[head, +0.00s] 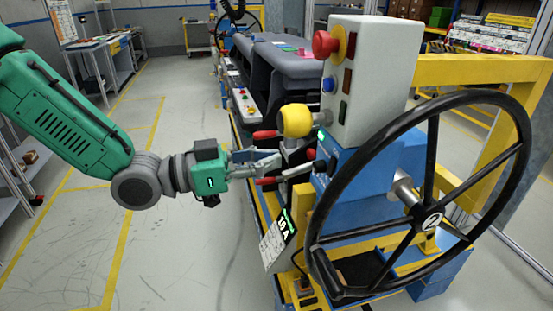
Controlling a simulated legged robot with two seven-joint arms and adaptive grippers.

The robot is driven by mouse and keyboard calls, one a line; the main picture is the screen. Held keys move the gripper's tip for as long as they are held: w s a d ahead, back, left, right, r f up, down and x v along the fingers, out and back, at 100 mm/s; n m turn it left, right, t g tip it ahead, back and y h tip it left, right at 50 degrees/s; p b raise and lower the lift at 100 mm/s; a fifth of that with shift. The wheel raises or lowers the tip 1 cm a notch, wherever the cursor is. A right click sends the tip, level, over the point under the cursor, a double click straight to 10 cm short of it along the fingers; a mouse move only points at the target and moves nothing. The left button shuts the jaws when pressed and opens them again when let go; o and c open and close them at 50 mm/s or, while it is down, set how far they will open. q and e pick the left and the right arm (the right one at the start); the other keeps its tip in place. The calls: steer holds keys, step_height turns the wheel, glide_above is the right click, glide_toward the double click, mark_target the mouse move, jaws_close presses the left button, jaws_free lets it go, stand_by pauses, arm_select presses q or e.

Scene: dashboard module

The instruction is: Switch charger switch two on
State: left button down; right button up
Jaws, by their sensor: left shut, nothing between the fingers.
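My left gripper (281,163) reaches in from the left, with its fingers together and nothing held. Its tips are beside the front of the blue box (365,190), close to two red-tipped levers. One lever (265,134) is above the fingers and the other (268,181) is just below them. I cannot tell whether the fingers touch anything. A panel with a lit green readout (288,222) leans below the gripper. Small dark parts show on the box front, but which one is charger switch two, and its position, is too small to tell. My right gripper is not in view.
A grey control box (368,85) with a red mushroom button (325,44) is above the blue box. A yellow ball knob (296,120) is close above the fingers. The floor at the left is open.

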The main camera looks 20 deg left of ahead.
arm_select(q)
steer(key=w+a+v, duration=0.1)
steer(key=v, duration=0.5)
steer(key=d+f+n+y, duration=0.2)
steer(key=d+f, duration=0.3)
steer(key=s+a+f+n+g+y+b, duration=0.2)
steer(key=s+f+n+y, duration=0.1)
steer(key=f, duration=0.9)
steer(key=s+a+f+n+g+y+b, duration=0.2)
steer(key=s+a+f+n+y, duration=0.15)
steer(key=f, duration=0.95)
steer(key=s+a+f+n+g+y+b, duration=0.1)
steer(key=s+a+f+g+y, duration=0.1)
steer(key=s+f, duration=0.5)
steer(key=s+a+f+n+g+y+b, duration=0.1)
steer(key=s+f+g+y, duration=0.2)
steer(key=s+f, duration=0.4)
steer(key=shift+s+a+g+y, duration=0.35)
steer(key=shift+s+y, duration=0.4)
steer(key=shift+s, duration=1.05)
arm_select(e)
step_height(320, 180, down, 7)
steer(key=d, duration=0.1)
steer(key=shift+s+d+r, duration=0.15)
